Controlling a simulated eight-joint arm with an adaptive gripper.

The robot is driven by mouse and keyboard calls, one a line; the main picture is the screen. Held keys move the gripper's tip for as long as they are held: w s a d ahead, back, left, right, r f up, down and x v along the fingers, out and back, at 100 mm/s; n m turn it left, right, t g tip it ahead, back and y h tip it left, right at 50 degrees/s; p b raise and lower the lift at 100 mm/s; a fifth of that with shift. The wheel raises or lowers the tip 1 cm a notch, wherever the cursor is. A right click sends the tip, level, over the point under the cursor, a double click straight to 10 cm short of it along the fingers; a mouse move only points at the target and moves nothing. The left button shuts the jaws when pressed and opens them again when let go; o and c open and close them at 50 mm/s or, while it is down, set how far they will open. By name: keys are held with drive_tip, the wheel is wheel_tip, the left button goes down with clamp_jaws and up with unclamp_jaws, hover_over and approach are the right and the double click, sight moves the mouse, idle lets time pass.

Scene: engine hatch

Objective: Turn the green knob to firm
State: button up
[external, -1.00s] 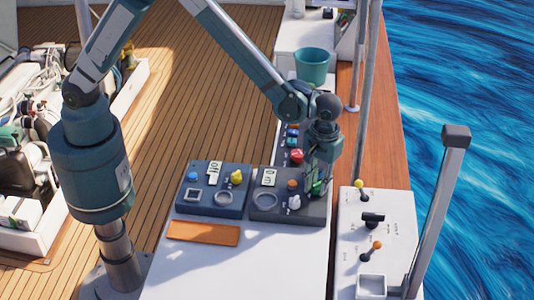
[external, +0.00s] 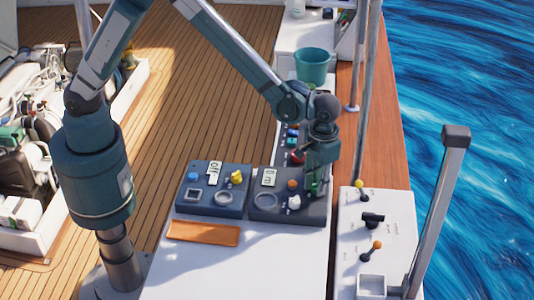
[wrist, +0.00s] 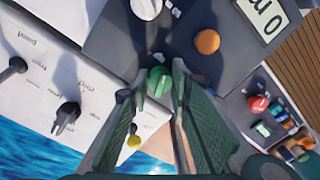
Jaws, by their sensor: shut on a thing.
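The green knob (wrist: 160,82) sits on a dark control box (wrist: 205,30), near its edge. In the wrist view my gripper (wrist: 160,72) has its two fingers on either side of the knob, shut on it. The knob's pointer and its firm marking cannot be made out. In the external view my gripper (external: 314,190) reaches down onto the right corner of the right-hand dark box (external: 285,217), and the fingers mostly hide the knob there.
On the same box are an orange button (wrist: 207,42), a white knob (wrist: 147,8) and a display (wrist: 265,15). A white lever panel (external: 400,215) is to the right. An orange plate (external: 203,233) lies in front.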

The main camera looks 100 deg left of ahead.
drive_tip(key=m+b, duration=0.3)
drive_tip(key=m, duration=0.3)
drive_tip(key=shift+m, duration=0.3)
drive_tip(key=m+b, duration=0.2)
drive_tip(key=m, duration=0.4)
drive_tip(key=shift+t, duration=0.3)
drive_tip(key=o, duration=0.9)
drive_tip(key=shift+s, duration=0.1)
drive_tip(key=shift+n, duration=0.3)
